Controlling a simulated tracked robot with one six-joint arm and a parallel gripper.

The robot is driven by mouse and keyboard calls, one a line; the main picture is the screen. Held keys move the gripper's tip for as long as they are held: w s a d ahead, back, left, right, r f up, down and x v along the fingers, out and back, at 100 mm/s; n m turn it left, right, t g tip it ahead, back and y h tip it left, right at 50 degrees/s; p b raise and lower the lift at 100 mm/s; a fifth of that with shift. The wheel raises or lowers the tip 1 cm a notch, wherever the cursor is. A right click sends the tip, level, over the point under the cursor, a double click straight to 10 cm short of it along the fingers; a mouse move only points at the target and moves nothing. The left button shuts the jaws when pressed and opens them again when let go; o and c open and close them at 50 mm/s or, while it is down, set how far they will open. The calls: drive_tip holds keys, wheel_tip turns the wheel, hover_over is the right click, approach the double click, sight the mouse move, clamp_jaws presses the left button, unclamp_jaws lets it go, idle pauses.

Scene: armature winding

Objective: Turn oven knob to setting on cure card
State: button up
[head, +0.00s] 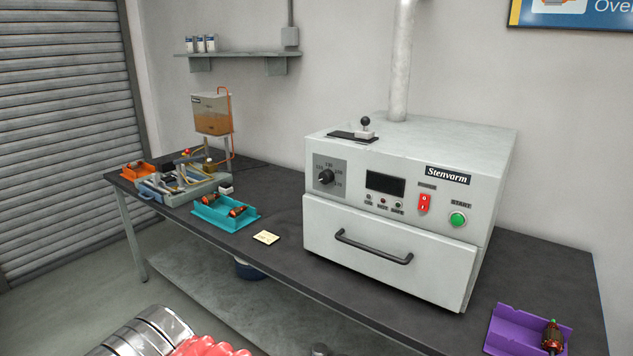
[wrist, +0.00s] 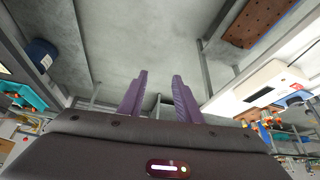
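The oven (head: 400,205) is a pale grey box labelled Stenvarm on the dark bench, with its front drawer shut. Its black round knob (head: 326,177) sits on a grey dial panel at the upper left of the front, ringed by small numbers. I cannot tell which number it points at. A small cream card (head: 266,237), likely the cure card, lies on the bench left of the oven; its writing is too small to read. My gripper (wrist: 160,75) shows two purple fingers in the wrist view, apart and with nothing between them, away from the knob.
The bench (head: 270,262) holds a teal tray (head: 212,215) with parts, an orange tray (head: 131,174) and a winding fixture at the left. A purple tray (head: 500,333) with an armature (head: 552,336) is at the right. A red switch (head: 424,203) and green button (head: 457,219) are on the oven.

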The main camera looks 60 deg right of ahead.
drive_tip(key=shift+o, duration=1.4)
drive_tip(key=shift+d, duration=0.2)
drive_tip(key=shift+o, duration=1.1)
drive_tip(key=w+d+n+g+h, duration=0.1)
drive_tip(key=w+d+h, duration=0.1)
drive_tip(key=d, duration=0.6)
drive_tip(key=shift+d+n+g+h, duration=0.3)
drive_tip(key=shift+d+h, duration=0.05)
drive_tip(key=shift+h, duration=0.25)
drive_tip(key=n+g+h, duration=0.6)
drive_tip(key=n+h, duration=0.9)
approach(324, 179)
drive_tip(key=a, duration=0.5)
drive_tip(key=shift+w+a+r, duration=0.1)
drive_tip(key=shift+w+a, duration=0.15)
drive_tip(key=shift+a, duration=0.05)
drive_tip(key=d, duration=0.4)
drive_tip(key=s+d, duration=0.1)
drive_tip(key=d, duration=0.8)
drive_tip(key=shift+s+d, duration=0.2)
drive_tip(key=shift+d, duration=0.2)
